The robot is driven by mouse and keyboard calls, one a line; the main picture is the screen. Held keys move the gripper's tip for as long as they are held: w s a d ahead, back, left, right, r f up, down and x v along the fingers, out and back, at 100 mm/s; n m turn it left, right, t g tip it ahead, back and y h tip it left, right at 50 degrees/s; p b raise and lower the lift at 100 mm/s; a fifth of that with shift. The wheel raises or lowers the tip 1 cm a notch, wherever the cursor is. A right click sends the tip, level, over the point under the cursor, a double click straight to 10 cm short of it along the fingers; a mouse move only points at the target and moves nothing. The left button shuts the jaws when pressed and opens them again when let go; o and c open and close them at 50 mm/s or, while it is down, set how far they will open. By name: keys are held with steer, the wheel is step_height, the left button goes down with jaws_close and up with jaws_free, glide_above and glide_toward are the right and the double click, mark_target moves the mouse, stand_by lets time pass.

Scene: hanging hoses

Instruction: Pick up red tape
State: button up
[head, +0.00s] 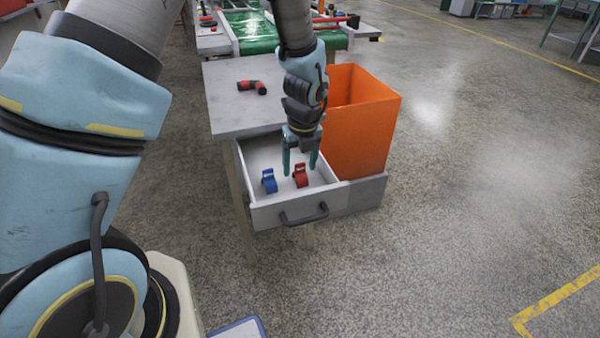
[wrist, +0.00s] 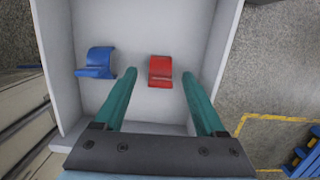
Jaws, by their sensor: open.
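The red tape (head: 300,176) lies in the open white drawer (head: 262,214), right of the blue tape (head: 269,181). In the wrist view the red tape (wrist: 160,70) sits on the drawer floor, between and beyond the fingertips in the picture, and the blue tape (wrist: 97,62) lies to the left. My gripper (head: 300,170) points down over the drawer with green fingers. It is open and empty in the wrist view (wrist: 158,76), with a wide gap between the fingers. The red tape appears apart from both fingers. The exact height of the fingertips above it is hard to tell.
The drawer has raised walls and a dark front handle (head: 304,215). A tall orange bin (head: 362,130) stands close on the right. A red and black tool (head: 253,87) lies on the grey tabletop (head: 228,110) behind. A green conveyor (head: 255,30) is farther back.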

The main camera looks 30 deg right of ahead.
steer(key=shift+c, duration=0.4)
jaws_close()
